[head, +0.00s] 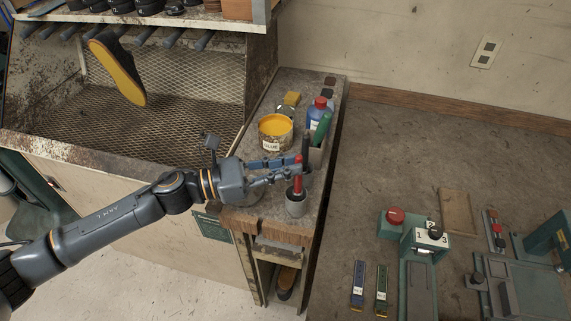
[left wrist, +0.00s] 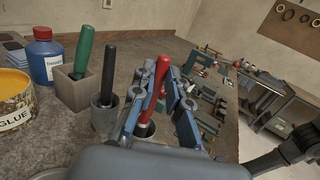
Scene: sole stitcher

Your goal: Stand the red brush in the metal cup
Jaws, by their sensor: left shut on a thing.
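The red brush (head: 298,180) stands nearly upright, its lower end inside the mouth of the small grey metal cup (head: 296,207) at the front of the narrow bench. My left gripper (head: 290,173) comes in from the left and is shut on the red handle, above the cup. In the left wrist view the red brush (left wrist: 159,88) leans a little between the blue-grey fingers, and the cup (left wrist: 145,130) shows below it, partly hidden by the gripper. I cannot tell whether the brush touches the cup's bottom. My right gripper is not in view.
Close behind are a black-handled brush (left wrist: 108,70) in a second cup (left wrist: 103,117) and a green-handled tool (left wrist: 84,52) in a square holder (left wrist: 71,90). A glue tin (head: 275,133) and blue bottle (head: 316,112) stand farther back. The right-hand table (head: 380,160) has clear room.

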